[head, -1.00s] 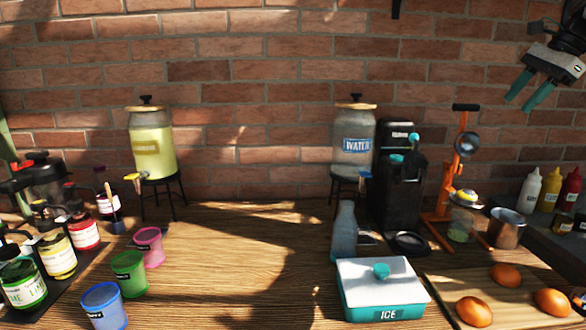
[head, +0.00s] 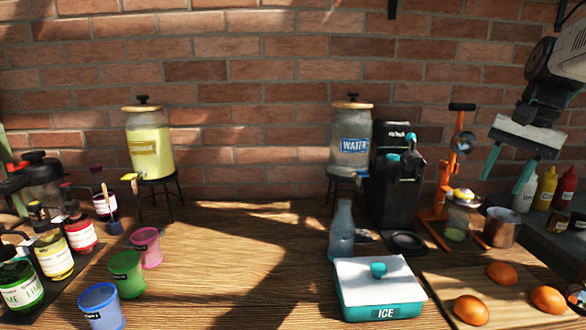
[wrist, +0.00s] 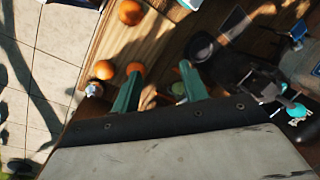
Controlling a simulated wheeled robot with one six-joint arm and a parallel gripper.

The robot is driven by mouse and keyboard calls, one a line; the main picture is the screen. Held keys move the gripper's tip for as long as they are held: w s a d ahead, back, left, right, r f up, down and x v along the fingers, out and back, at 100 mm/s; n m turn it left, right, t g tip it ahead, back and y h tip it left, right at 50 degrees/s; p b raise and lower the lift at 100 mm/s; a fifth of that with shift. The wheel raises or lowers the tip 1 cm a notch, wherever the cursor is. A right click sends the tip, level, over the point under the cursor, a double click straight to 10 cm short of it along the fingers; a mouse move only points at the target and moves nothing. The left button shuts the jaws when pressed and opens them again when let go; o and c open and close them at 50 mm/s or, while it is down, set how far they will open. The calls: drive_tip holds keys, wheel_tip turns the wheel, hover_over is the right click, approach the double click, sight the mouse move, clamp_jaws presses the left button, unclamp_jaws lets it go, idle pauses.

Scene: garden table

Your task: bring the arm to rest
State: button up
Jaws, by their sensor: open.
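My gripper (head: 508,172) is at the upper right of the head view, above the right part of the table. Its two teal fingers point down and stand apart with nothing between them. In the wrist view my gripper (wrist: 160,88) also shows its fingers spread, with table wood and an orange fruit visible beyond. It is clear of the things on the table.
Below the gripper are an orange juicer press (head: 452,180), a metal cup (head: 502,228) and several orange fruits (head: 501,273) on a board. Squeeze bottles (head: 546,188) stand at the right. A black machine (head: 393,185) and an ice box (head: 378,290) stand left of it. The table's middle is clear.

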drive_tip(key=s+a+f+n+h, duration=0.1)
drive_tip(key=s+a+f+n, duration=0.3)
drive_tip(key=s+a, duration=0.3)
drive_tip(key=s+a+f+n+h, duration=0.1)
drive_tip(key=s+a+f+n, duration=0.3)
drive_tip(key=s, duration=1.3)
drive_tip(key=a+f, duration=0.3)
drive_tip(key=shift+s+a+f+t, duration=0.15)
drive_tip(key=shift+a+f+t, duration=0.05)
drive_tip(key=shift+a+t, duration=0.15)
